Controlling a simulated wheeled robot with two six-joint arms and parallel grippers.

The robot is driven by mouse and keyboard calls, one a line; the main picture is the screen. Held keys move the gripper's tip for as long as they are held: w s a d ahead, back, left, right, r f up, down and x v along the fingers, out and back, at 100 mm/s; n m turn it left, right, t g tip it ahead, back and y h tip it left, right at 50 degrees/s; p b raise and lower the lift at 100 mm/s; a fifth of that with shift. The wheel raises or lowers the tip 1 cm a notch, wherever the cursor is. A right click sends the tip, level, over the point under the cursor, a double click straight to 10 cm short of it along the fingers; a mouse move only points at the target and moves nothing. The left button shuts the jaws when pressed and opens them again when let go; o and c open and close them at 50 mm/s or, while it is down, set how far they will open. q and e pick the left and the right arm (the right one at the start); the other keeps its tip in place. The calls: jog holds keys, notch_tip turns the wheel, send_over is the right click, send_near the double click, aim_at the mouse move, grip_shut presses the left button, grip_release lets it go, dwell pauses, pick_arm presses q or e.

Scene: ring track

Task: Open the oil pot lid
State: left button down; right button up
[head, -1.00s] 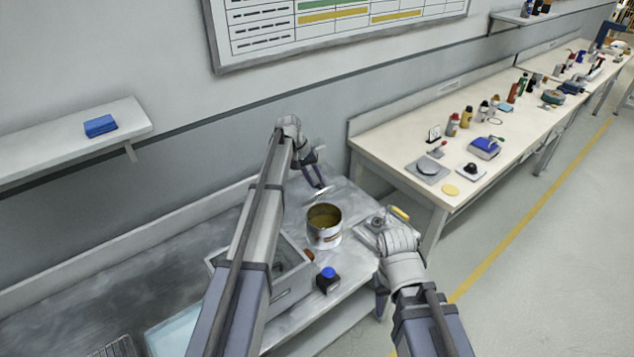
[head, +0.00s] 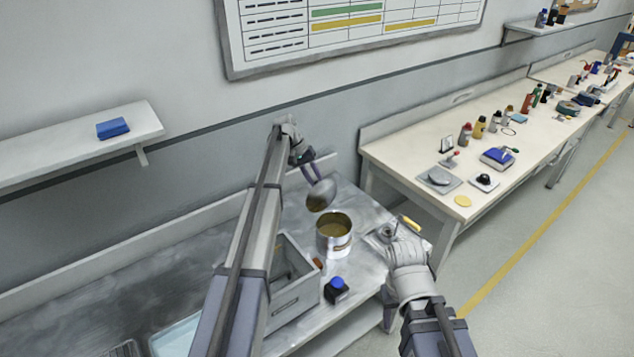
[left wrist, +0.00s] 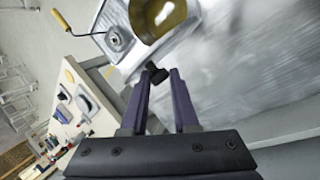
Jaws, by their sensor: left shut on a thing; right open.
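The oil pot (head: 335,245) is a metal can standing upright on the grey bench. Its top is uncovered, and yellow-brown oil shows inside; it also shows at the top of the left wrist view (left wrist: 160,20). My left gripper (head: 314,176) is shut on the round metal lid (head: 321,196), which hangs tilted behind and left of the pot, apart from its rim. In the left wrist view a small dark knob (left wrist: 157,73) sits between the fingertips. My right gripper (head: 388,318) is open and empty, pointing down by the bench's right end.
A grey bin (head: 290,300) and a blue-capped dark bottle (head: 337,290) stand in front of the pot. A hand-cranked device (left wrist: 117,40) is to its right. A cluttered cream bench (head: 400,150) runs along the right. Bench space at the left is clear.

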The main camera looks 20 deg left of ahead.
pick_arm(q)
jog(key=shift+s+a+f, duration=0.1)
jog(key=shift+s+a, duration=0.2)
jog(key=shift+s, duration=0.05)
jog(key=c, duration=0.7)
grip_release()
jog(key=shift+w, duration=0.1)
jog(key=shift+o, duration=0.2)
jog(key=shift+w+d, duration=0.1)
jog(key=shift+r, duration=0.2)
jog(key=p+v, duration=0.7)
jog(key=shift+a+r, duration=0.2)
jog(key=shift+r, duration=0.1)
